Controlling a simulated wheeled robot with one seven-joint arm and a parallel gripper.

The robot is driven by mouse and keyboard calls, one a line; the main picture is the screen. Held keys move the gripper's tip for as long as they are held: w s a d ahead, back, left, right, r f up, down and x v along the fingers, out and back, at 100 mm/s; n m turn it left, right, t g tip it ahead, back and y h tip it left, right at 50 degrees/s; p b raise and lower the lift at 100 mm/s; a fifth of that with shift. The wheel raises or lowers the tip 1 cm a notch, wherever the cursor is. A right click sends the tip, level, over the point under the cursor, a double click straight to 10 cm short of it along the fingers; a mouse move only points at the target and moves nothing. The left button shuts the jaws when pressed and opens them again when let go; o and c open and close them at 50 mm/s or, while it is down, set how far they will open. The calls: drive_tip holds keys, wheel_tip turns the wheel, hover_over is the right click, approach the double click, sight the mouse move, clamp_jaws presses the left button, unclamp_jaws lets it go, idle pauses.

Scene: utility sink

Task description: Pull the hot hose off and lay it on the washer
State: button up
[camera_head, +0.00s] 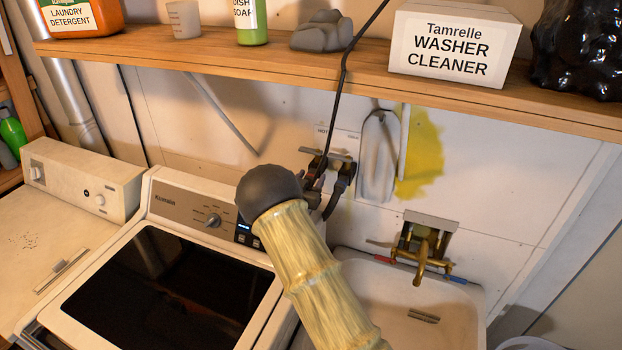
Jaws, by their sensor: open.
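The wall valve box (330,158) sits behind the washer, below a plate marked HOT. A black hose (339,192) curves down from its right side. The left, hot-side connection shows dark with a bit of red and is crowded by my arm, so I cannot make out the hot hose clearly. The washer (190,215) stands at left centre, its dark glass lid shut and nothing lying on it. My arm, tan with a dark rounded joint, reaches up from the bottom centre in front of the valve box.
A wooden shelf (300,62) with a washer cleaner box (453,45) and bottles runs above. Another appliance (85,190) stands left.

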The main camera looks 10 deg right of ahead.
drive_tip(key=shift+c, duration=0.2)
clamp_jaws()
drive_tip(key=shift+s+a+f, duration=0.1)
drive_tip(key=shift+s+a, duration=0.05)
drive_tip(key=shift+s+a, duration=0.35)
drive_tip(key=shift+s, duration=0.3)
drive_tip(key=shift+s, duration=0.1)
drive_tip(key=shift+v, duration=1.95)
drive_tip(key=shift+b, duration=0.55)
